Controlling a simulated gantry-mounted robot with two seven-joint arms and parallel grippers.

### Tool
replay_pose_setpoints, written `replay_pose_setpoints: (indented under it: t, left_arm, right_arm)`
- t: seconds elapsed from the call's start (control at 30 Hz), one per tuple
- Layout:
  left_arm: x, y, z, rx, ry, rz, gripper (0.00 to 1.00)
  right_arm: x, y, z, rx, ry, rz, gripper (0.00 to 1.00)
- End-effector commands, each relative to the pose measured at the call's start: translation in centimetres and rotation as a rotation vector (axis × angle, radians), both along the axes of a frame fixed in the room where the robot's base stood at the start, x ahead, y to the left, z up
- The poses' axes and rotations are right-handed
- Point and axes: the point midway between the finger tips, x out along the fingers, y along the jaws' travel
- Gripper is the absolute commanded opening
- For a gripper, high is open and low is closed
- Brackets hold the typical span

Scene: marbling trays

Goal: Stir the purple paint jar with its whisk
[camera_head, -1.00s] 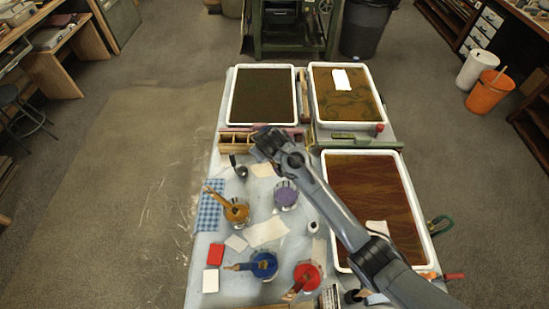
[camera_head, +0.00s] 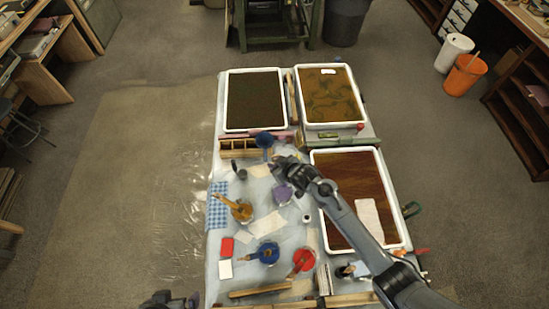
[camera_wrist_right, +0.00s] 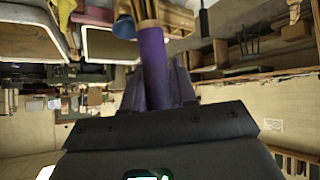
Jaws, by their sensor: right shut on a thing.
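The purple paint jar (camera_head: 282,194) stands mid-table in the head view, just below my right gripper and partly covered by the arm. My right gripper (camera_head: 279,164) is over the table behind the jar. In the right wrist view it is shut on the purple handle (camera_wrist_right: 154,62) of the whisk, whose pale wooden end (camera_wrist_right: 144,12) runs out past the top edge. The whisk is apart from the jar as far as I can see; its tip is not clear. My left gripper (camera_head: 170,301) shows only partly at the bottom edge; its jaws are unclear.
An orange jar (camera_head: 241,211), a blue jar (camera_head: 267,253) and a red jar (camera_head: 303,260) stand nearby, with tools in them. A blue round-headed item (camera_head: 265,140) is beside the gripper, near a wooden divided box (camera_head: 238,151). White-rimmed trays (camera_head: 313,185) lie right and behind.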

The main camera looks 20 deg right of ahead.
Motion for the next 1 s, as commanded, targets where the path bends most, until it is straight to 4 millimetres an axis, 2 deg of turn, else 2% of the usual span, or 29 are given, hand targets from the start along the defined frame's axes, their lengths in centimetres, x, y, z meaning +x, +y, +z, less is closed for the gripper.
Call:
replay_pose_setpoints:
  t: [0.37, 0.77, 1.0]
  left_arm:
    - [0.0, -0.2, -2.1, -0.008, 0.002, 0.005, 1.0]
    - [0.0, -0.3, -5.5, -0.012, 0.002, 0.008, 1.0]
    - [0.0, -0.1, -6.7, -0.006, 0.001, 0.004, 1.0]
  right_arm:
    - [0.0, 0.0, -2.0, 0.003, -0.001, 0.0, 0.0]
    - [0.0, 0.0, -5.4, 0.003, -0.001, 0.0, 0.0]
    - [0.0, 0.0, -7.3, 0.003, -0.001, 0.0, 0.0]
